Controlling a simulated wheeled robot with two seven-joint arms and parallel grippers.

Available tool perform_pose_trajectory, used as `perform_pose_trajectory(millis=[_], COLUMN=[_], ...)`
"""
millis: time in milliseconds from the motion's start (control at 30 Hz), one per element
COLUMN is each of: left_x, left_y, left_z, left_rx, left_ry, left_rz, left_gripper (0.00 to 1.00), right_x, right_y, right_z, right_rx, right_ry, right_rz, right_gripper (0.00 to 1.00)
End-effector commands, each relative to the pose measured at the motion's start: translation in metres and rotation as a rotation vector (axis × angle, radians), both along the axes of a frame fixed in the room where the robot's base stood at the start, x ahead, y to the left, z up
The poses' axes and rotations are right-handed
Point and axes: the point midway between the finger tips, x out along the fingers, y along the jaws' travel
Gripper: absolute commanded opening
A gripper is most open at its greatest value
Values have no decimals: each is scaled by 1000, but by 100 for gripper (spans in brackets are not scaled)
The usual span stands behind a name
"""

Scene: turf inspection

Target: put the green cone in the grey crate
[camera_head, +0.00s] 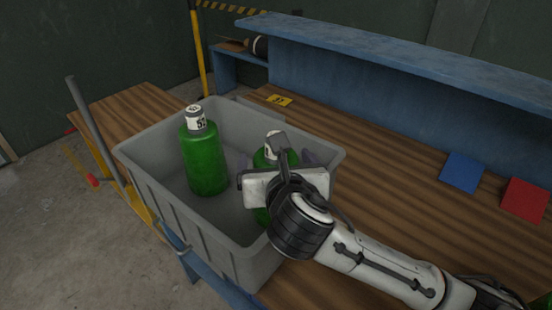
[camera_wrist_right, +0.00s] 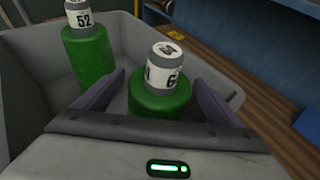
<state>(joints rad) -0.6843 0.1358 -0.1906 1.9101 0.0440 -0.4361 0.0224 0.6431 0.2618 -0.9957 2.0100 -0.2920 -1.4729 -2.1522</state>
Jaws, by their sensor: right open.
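No clear cone shape shows; the green things are bottle-like, with white numbered labels at the top. One green bottle (camera_head: 203,160), labelled 52, stands in the left part of the grey crate (camera_head: 190,230). It also shows in the right wrist view (camera_wrist_right: 88,55). A second green bottle (camera_wrist_right: 160,103) is between the open fingers of my right gripper (camera_wrist_right: 160,90), inside the crate's outline. In the head view, my right gripper (camera_head: 276,162) hides most of this bottle. Contact between fingers and bottle cannot be told. My left gripper is not in view.
The crate stands on a wooden-topped bench (camera_head: 375,190). A blue square (camera_head: 462,172) and a red square (camera_head: 524,199) lie at the right. A blue shelf (camera_head: 400,55) runs along the back.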

Motion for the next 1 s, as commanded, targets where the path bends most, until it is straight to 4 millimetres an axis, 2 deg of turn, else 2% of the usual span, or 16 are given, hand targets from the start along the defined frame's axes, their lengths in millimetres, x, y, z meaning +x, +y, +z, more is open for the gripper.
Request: perform_pose_trajectory(millis=[133, 267, 500, 700, 833, 1000], left_x=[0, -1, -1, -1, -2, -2], left_y=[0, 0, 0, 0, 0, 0], left_z=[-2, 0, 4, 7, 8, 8], left_rx=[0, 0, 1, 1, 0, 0], left_ry=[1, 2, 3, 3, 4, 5], left_rz=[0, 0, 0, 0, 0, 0], left_gripper=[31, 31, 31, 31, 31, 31], right_x=[0, -14, -62, -95, -106, -111], right_y=[0, 0, -1, -3, -4, -5], right_z=[3, 9, 30, 43, 47, 49], right_rx=[2, 2, 4, 2, 0, 1], right_ry=[-1, -1, -1, -2, 0, 0], right_rz=[-1, 2, 4, 2, 1, 0], right_gripper=[89, 89, 89, 89, 89, 89])
